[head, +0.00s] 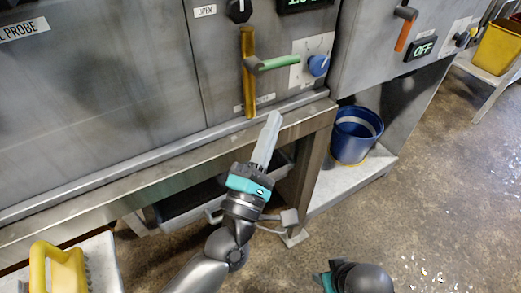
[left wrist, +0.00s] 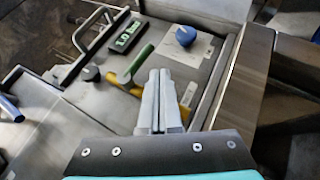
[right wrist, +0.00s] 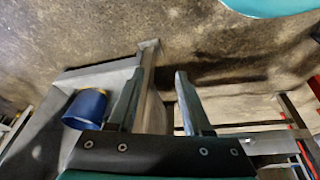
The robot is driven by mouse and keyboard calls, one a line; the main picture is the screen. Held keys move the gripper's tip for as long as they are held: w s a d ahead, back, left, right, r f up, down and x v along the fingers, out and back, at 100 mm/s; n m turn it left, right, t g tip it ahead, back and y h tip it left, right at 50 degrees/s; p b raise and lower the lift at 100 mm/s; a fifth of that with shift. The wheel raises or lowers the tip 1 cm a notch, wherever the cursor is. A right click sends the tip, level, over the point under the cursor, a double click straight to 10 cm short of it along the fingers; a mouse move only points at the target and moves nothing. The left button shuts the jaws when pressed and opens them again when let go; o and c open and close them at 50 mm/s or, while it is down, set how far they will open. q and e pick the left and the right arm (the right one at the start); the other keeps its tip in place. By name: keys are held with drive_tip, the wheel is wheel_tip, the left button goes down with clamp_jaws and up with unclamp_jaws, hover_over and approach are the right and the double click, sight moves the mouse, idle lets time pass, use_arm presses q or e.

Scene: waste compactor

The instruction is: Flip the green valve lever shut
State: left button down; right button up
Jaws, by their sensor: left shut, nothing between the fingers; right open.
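The green valve lever (head: 280,62) sticks out to the right, roughly level, from its pivot on a vertical yellow pipe (head: 249,90) on the steel panel. In the left wrist view the green lever (left wrist: 136,64) and yellow pipe (left wrist: 122,87) lie just beyond my fingertips. My left gripper (head: 271,120) is shut and empty, pointing up, below the lever and apart from it in the head view. It also shows in the left wrist view (left wrist: 159,75). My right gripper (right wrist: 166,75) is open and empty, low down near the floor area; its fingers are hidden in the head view.
A blue knob (head: 319,65) on a white dial plate is close right of the lever. A black knob (head: 240,10) is above. The steel ledge (head: 190,152) runs below the panel. A blue bucket (head: 356,135) stands on a low shelf; an orange-handled lever (head: 404,32) is farther right.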

use_arm(q)
drive_tip(key=v, duration=0.5)
drive_tip(key=shift+s+a+f, duration=0.1)
drive_tip(key=shift+s, duration=0.05)
idle(0.3)
